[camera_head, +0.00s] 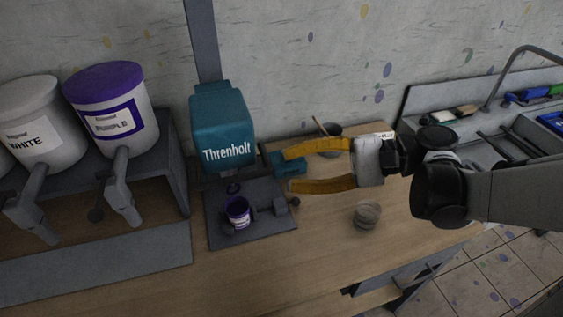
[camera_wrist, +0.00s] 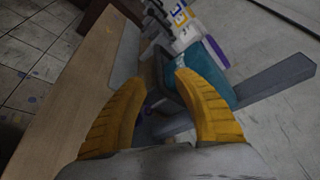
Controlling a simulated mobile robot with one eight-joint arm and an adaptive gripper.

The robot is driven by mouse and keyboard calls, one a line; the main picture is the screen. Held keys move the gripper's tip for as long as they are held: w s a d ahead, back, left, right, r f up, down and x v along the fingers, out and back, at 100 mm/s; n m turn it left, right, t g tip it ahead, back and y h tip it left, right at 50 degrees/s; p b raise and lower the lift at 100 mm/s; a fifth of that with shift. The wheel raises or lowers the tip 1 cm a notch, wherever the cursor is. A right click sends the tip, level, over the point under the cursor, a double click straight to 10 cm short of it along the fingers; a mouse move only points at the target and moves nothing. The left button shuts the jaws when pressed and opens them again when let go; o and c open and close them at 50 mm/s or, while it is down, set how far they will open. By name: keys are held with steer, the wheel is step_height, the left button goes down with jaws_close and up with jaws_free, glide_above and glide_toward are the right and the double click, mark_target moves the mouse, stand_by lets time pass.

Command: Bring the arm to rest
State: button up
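My gripper (camera_head: 288,169) is in the middle of the head view, above the wooden workbench (camera_head: 330,209). Its two yellow fingers are spread apart with nothing between them, and they point left toward the teal Threnholt machine (camera_head: 222,132). In the wrist view the gripper (camera_wrist: 158,85) also shows its fingers wide apart, with the teal machine (camera_wrist: 215,75) beyond them. My arm reaches in from the right. A purple-topped cup (camera_head: 238,212) stands on the machine's dark base (camera_head: 225,234), to the left of and below the fingers.
White buckets, one labelled WHITE (camera_head: 38,125) and one with a purple lid (camera_head: 112,110), stand on a dark shelf at left. A small grey round container (camera_head: 367,215) stands on the bench below my gripper.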

stand_by(0.3)
step_height(320, 180, down, 9)
steer(key=s+d+n+t+h+b, duration=0.2)
steer(key=s+h, duration=0.1)
steer(key=h, duration=0.4)
steer(key=s+d+f+n+t+h+b, duration=0.1)
steer(key=d+n+t+h, duration=0.2)
steer(key=d+n+h, duration=0.2)
steer(key=d+h, duration=0.3)
steer(key=d, duration=0.3)
steer(key=shift+s+d+f+t+h+b, duration=0.25)
steer(key=shift+d+t+h+b, duration=0.05)
steer(key=shift+d, duration=0.05)
